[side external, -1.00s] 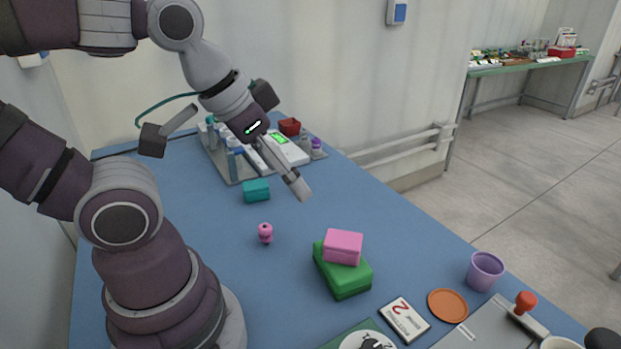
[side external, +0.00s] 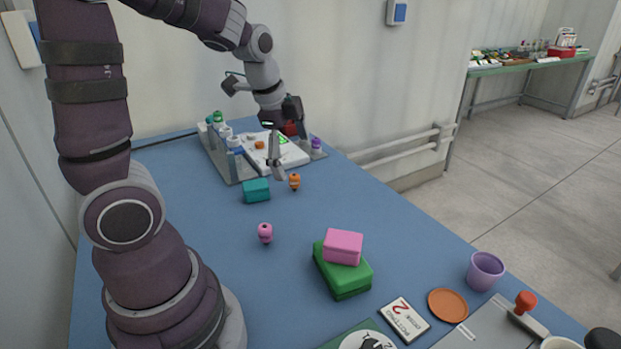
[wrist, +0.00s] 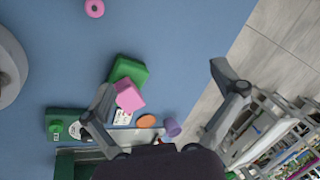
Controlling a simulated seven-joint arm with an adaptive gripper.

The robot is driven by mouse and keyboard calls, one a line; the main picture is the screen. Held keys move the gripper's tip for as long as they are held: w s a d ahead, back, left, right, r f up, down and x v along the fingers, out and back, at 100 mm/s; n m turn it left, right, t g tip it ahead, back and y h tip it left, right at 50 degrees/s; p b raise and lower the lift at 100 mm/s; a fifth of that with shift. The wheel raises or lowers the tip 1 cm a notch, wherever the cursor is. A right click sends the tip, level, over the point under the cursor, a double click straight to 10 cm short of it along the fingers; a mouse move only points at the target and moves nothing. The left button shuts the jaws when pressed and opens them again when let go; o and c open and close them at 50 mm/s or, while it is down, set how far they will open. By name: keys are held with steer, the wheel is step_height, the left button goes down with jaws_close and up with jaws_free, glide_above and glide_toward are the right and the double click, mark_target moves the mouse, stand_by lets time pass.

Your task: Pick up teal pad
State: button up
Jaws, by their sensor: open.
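The teal pad (side external: 256,190) is a small block lying flat on the blue table, just in front of the rack at the far end. The teal pad does not show in the wrist view.
A small orange figure (side external: 294,182) stands right of the pad, near my fingers. A rack (side external: 240,172) and white device (side external: 283,152) lie behind.

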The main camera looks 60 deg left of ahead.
mark_target(255, 185)
steer(key=s+a+f+m+g+y, duration=0.1)
steer(key=a+f+m+y, duration=0.15)
steer(key=a+m, duration=0.35)
steer(key=s+a+f+m+g+y, duration=0.1)
steer(key=a+f+m+g, duration=0.2)
steer(key=a, duration=0.4)
steer(key=shift+m+t, duration=0.4)
steer(key=shift+t, duration=0.1)
steer(key=x, duration=1.1)
steer(key=shift+d+f, duration=0.25)
steer(key=shift+d, duration=0.1)
steer(key=c, duration=1.1)
steer(key=shift+c, duration=0.2)
steer(key=shift+r, duration=0.1)
